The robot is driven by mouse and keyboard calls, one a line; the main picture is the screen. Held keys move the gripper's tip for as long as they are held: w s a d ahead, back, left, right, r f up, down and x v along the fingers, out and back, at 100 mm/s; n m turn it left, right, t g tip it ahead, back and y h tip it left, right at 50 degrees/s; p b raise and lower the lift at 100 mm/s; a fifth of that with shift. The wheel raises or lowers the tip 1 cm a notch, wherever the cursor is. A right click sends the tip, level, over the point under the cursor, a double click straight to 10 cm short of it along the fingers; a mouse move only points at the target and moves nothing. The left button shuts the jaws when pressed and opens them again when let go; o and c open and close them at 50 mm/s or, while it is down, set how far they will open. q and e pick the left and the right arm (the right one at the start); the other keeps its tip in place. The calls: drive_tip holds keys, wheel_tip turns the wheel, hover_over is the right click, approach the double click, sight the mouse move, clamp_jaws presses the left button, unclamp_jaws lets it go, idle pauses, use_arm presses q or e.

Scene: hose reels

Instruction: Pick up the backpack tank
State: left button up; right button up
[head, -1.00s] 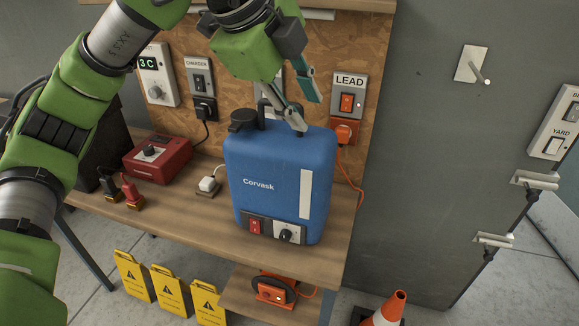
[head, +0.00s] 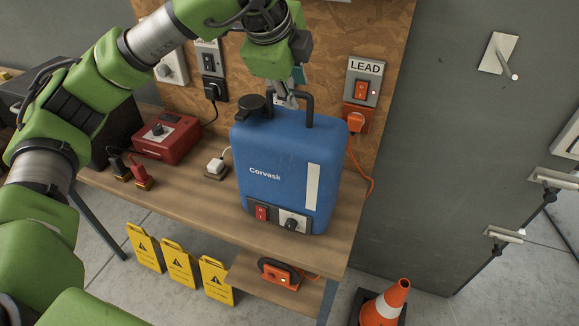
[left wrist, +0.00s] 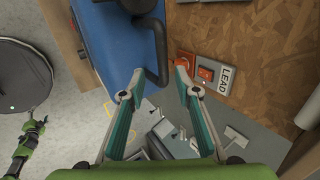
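The blue backpack tank (head: 285,175), marked Corvask, stands upright on the wooden bench. It has a black cap and a black hoop handle (head: 309,108) on top, with a red switch and a dial low on its front. My left gripper (head: 286,98) is at the handle, pointing down. In the left wrist view the left gripper (left wrist: 159,71) is open, and the handle (left wrist: 158,77) shows between its fingertips; I cannot tell if they touch. A small green arm end at the lower left there looks like my right gripper (left wrist: 38,122); its fingers are too small to read.
An orange plug (head: 357,118) with a cable sits in the LEAD socket close right. Yellow signs (head: 180,265) and a traffic cone (head: 385,305) stand below.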

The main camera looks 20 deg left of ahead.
sight(299, 92)
use_arm(q)
drive_tip(key=p+x, duration=0.1)
drive_tip(key=x, duration=0.2)
drive_tip(key=shift+w+p, duration=0.3)
drive_tip(key=shift+p, duration=0.1)
drive_tip(key=shift+w+f, duration=0.15)
drive_tip(key=shift+f, duration=0.2)
drive_tip(key=c, duration=0.8)
clamp_jaws()
drive_tip(key=shift+r, duration=0.25)
drive_tip(key=shift+w, duration=0.1)
use_arm(e)
drive_tip(key=shift+s+r, duration=0.35)
drive_tip(key=shift+r, duration=0.25)
drive_tip(key=shift+s+r, duration=0.35)
drive_tip(key=shift+r, duration=0.2)
drive_tip(key=shift+d+f, duration=0.1)
